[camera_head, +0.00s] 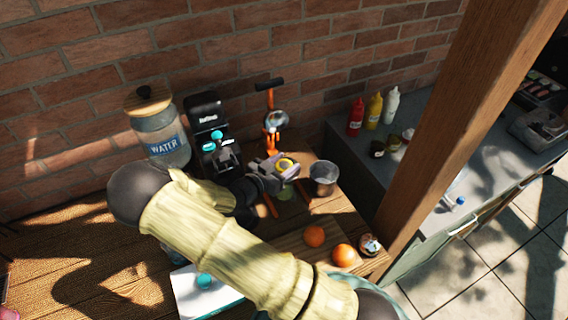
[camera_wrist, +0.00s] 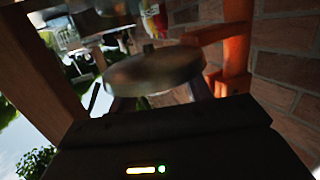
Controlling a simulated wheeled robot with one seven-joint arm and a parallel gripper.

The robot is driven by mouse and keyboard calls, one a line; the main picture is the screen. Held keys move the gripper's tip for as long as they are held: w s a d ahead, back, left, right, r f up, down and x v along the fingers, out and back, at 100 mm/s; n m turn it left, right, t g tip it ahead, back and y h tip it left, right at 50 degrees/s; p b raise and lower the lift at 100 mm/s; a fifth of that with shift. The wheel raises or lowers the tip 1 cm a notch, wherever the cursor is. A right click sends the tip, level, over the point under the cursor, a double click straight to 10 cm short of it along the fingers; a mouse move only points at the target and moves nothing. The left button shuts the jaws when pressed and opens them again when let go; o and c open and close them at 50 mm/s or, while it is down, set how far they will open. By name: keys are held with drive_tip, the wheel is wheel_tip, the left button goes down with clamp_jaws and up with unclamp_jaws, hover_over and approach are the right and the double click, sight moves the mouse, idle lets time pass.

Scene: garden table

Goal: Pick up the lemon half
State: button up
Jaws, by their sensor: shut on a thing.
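In the head view, my gripper (camera_head: 278,168) is at the orange juice press (camera_head: 270,140), below its raised metal cup and black lever. It is shut on the lemon half (camera_head: 287,162), which shows as a yellow round between the fingers. In the wrist view, a blurred grey-brown round disc (camera_wrist: 155,70) fills the space beyond my gripper (camera_wrist: 160,102). I cannot tell clearly what this disc is. The lemon half is not clearly visible there. A greenish thing (camera_head: 286,191), perhaps a glass, shows just below my gripper.
A metal cup (camera_head: 323,174) stands right of the press. A water dispenser (camera_head: 160,130) and black coffee machine (camera_head: 208,125) stand left. A wooden post (camera_head: 460,110) rises at right; a brick wall (camera_head: 240,50) is behind.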

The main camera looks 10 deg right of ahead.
drive_tip(key=shift+r, duration=0.1)
wheel_tip(320, 180, up, 28)
drive_tip(key=b, duration=0.3)
idle(0.3)
